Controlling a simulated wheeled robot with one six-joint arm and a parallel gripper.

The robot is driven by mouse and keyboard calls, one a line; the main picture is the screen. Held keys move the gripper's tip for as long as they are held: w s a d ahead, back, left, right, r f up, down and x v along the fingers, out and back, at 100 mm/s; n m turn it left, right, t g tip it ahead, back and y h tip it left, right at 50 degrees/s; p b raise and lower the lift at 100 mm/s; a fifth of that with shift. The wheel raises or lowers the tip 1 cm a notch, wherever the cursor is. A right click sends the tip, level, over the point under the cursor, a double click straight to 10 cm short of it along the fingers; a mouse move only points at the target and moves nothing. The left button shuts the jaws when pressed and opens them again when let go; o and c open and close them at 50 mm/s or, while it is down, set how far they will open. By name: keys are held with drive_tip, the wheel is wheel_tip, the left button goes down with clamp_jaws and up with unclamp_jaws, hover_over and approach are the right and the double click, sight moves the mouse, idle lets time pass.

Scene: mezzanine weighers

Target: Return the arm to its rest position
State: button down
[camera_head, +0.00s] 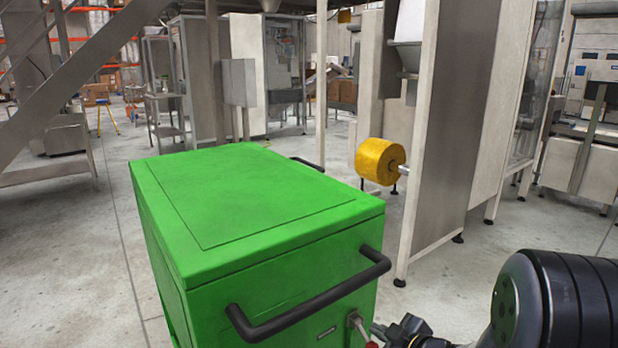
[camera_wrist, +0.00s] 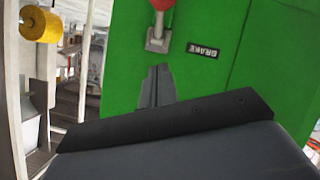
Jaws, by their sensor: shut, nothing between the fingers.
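My gripper (camera_head: 384,331) is at the lower right of the head view, close to the front face of a green cart (camera_head: 260,195). In the wrist view its grey fingertips (camera_wrist: 157,85) are together with nothing between them. They point at the green panel, just short of a brake lever with a red knob (camera_wrist: 161,5) and a metal base (camera_wrist: 156,41). I see a gap between fingers and lever; whether the fingers touch the panel I cannot tell. My arm, black and grey, fills the lower right of the head view.
The cart has a black bar handle (camera_head: 310,298) just left of my gripper. A yellow roll (camera_head: 380,161) juts from a tall steel frame (camera_head: 447,130) behind. Steel machines (camera_head: 596,165) stand at the right. Grey floor (camera_head: 440,285) is open between cart and frame.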

drive_tip(key=r+g+p, duration=0.1)
drive_tip(key=p, duration=0.2)
drive_tip(key=w+a+r+g+h+p, duration=0.1)
drive_tip(key=p, duration=0.3)
drive_tip(key=shift+w+r+g+h, duration=0.15)
drive_tip(key=shift+w+g+h, duration=0.05)
drive_tip(key=shift+g+h, duration=0.1)
drive_tip(key=shift+p, duration=0.4)
